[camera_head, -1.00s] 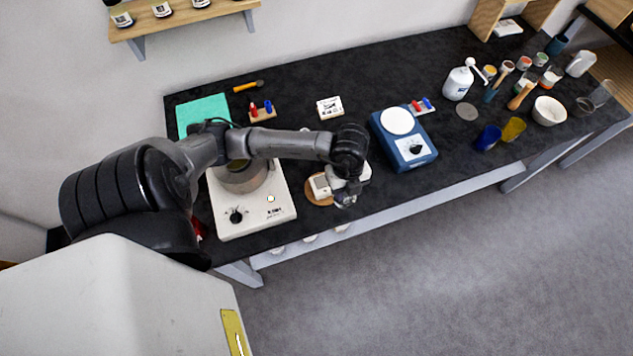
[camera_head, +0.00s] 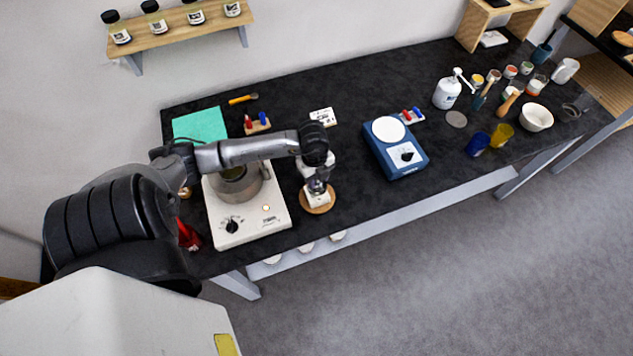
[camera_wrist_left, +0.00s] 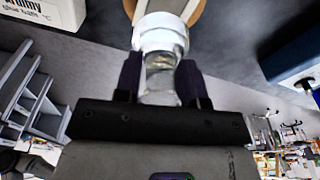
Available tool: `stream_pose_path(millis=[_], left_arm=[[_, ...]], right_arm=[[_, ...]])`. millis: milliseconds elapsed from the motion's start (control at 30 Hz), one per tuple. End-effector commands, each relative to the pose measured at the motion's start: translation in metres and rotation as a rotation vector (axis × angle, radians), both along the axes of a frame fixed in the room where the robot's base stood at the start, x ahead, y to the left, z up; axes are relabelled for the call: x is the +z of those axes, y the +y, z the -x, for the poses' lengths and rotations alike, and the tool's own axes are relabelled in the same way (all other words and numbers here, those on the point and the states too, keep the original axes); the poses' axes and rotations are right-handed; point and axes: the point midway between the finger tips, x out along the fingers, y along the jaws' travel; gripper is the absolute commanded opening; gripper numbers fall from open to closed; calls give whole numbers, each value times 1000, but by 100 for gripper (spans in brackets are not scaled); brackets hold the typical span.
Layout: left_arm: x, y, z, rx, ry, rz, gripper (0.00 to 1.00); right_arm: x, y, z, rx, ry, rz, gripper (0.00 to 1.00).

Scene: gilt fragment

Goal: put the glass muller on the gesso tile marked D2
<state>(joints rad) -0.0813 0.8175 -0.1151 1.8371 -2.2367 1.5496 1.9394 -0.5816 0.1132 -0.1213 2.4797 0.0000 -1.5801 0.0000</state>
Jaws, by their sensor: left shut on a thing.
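My left gripper (camera_head: 317,184) is shut on the glass muller (camera_wrist_left: 161,78), a clear piece with a wide whitish end, upright between the dark fingers in the left wrist view. In the head view the gripper is over a small white tile (camera_head: 318,199) on a round wooden board (camera_head: 326,207). The gripper covers part of the tile, and I cannot read its mark or tell whether the muller touches it. The wooden board also shows in the left wrist view (camera_wrist_left: 129,7), past the muller. My right gripper is not in view.
A white hotplate (camera_head: 251,222) with a metal pot (camera_head: 236,190) stands left of the board. A blue device (camera_head: 401,158) with a white round plate stands to the right. A white marked block (camera_head: 323,116) lies behind. The bench front edge is close to the board.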

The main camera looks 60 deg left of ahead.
Motion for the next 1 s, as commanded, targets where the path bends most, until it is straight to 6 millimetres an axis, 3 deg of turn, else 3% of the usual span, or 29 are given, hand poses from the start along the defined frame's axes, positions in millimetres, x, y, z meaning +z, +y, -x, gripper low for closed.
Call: stream_pose_path(millis=[167,467,900,933,1000], left_arm=[[-6,4,-1,1,-1,1,5],[-39,4,-1,1,-1,0,5],[-45,4,-1,0,-1,0,5],[-45,4,-1,0,0,0,38],[-45,4,-1,0,0,0,45]], right_arm=[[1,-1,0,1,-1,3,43],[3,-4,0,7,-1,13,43],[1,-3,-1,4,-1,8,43],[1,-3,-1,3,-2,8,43],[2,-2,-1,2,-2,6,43]])
